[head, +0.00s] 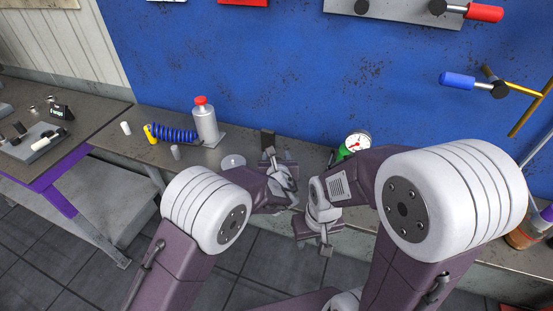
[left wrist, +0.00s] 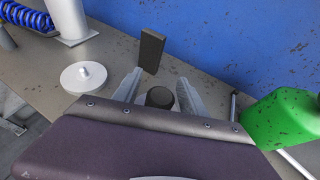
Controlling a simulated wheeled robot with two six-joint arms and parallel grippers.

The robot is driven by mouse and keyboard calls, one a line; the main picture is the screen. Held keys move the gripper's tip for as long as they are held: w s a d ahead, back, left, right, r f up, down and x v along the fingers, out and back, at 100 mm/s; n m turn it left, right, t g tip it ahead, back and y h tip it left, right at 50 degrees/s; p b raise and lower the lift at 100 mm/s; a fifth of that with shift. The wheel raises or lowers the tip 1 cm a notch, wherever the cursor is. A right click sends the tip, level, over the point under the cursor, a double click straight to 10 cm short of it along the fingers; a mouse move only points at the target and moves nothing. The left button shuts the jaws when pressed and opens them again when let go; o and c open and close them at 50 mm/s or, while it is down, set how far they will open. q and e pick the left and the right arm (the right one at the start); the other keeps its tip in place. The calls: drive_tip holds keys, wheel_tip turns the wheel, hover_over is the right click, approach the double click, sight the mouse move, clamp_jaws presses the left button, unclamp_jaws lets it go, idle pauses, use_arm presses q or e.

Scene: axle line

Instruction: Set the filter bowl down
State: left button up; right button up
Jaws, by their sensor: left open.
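My left gripper (left wrist: 158,85) is open low over the grey bench, fingers spread on either side of a short dark round piece (left wrist: 159,97). This may be the filter bowl; its lower part is hidden by my gripper, and I cannot tell whether the fingers touch it. In the head view my left gripper (head: 279,155) is at the bench, partly hidden by my arm. My right gripper (head: 314,246) points down near the bench's front edge; I see nothing in it, and its jaw gap is unclear.
A white disc with a knob (left wrist: 84,78) lies left of my left gripper. A dark upright block (left wrist: 151,50) stands just beyond it. A green object (left wrist: 283,118) with a gauge (head: 357,141) is to the right. A red-capped bottle (head: 205,122) and blue coil (head: 174,134) stand left.

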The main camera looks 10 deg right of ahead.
use_arm(q)
drive_tip(key=shift+r+p, duration=0.35)
drive_tip(key=shift+r, duration=0.1)
drive_tip(key=b+v, duration=0.1)
drive_tip(key=v, duration=0.2)
drive_tip(key=shift+s+f, duration=0.15)
drive_tip(key=shift+s, duration=0.05)
drive_tip(key=b+v, duration=0.1)
drive_tip(key=v, duration=0.7)
drive_tip(key=shift+s, duration=0.25)
